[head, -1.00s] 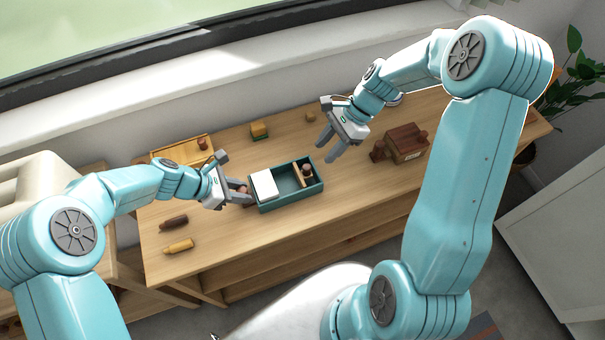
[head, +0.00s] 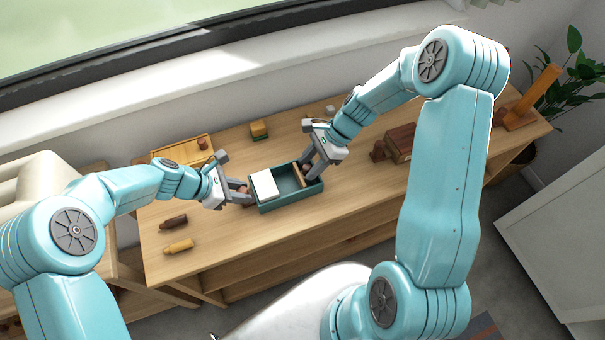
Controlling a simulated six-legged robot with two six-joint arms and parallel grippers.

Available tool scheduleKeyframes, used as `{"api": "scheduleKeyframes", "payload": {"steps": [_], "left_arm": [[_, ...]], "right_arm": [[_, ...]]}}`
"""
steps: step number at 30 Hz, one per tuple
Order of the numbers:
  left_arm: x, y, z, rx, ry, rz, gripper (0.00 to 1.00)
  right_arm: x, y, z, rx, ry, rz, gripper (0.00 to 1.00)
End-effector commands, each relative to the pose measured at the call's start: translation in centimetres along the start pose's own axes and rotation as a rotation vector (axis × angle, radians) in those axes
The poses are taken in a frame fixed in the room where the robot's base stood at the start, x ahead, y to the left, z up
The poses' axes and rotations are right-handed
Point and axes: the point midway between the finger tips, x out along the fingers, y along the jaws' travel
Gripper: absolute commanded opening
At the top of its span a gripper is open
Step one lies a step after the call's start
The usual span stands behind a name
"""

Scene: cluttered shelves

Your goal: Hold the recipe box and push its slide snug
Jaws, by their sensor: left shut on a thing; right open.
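The recipe box is a teal open-topped box (head: 287,204) on the wooden table, with a white block of cards (head: 264,184) in its left part. A light wooden slide (head: 299,175) stands across its right part, and the slide's dark knob is mostly hidden by my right gripper. My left gripper (head: 246,195) is at the box's left end, shut on a brown handle there that its fingers largely hide. My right gripper (head: 309,172) is open, its fingers reaching down into the box's right end around the knob area. I cannot tell whether they touch the slide.
A dark brown roller (head: 173,221) and a yellow one (head: 178,247) lie front left. A brown wooden box (head: 399,143) and an orange stand (head: 530,100) are right. The table in front of the box is clear.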

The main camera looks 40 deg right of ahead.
Motion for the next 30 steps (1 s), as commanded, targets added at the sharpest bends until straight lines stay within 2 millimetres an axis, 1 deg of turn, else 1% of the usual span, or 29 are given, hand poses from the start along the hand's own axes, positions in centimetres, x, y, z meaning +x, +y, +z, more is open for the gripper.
{"api": "scheduleKeyframes", "payload": {"steps": [1, 2, 3, 5, 11, 30], "left_arm": [[0.1, -0.1, -0.1, 0.0, 0.001, -0.002, 0.0], [0.1, -0.1, -0.1, 0.0, 0.001, -0.002, 0.0], [0.1, -0.1, -0.1, 0.0, 0.001, -0.002, 0.0], [0.1, -0.1, -0.1, 0.0, 0.001, -0.002, 0.0], [0.1, -0.1, -0.1, 0.0, 0.001, -0.001, 0.0], [0.1, -0.1, 0.0, 0.0, 0.0, -0.002, 0.0]], "right_arm": [[0.0, 0.0, 0.0, 0.0, 0.0, 0.0, 0.42], [0.0, 0.0, 0.0, 0.0, 0.0, 0.0, 0.32], [0.0, 0.0, 0.0, 0.0, 0.0, 0.0, 0.19], [0.0, 0.0, 0.0, 0.0, 0.0, 0.0, 0.0], [0.1, 0.0, 0.1, -0.001, 0.0, 0.0, 0.0], [1.9, 0.0, 2.8, -0.001, -0.002, 0.002, 0.0]]}}
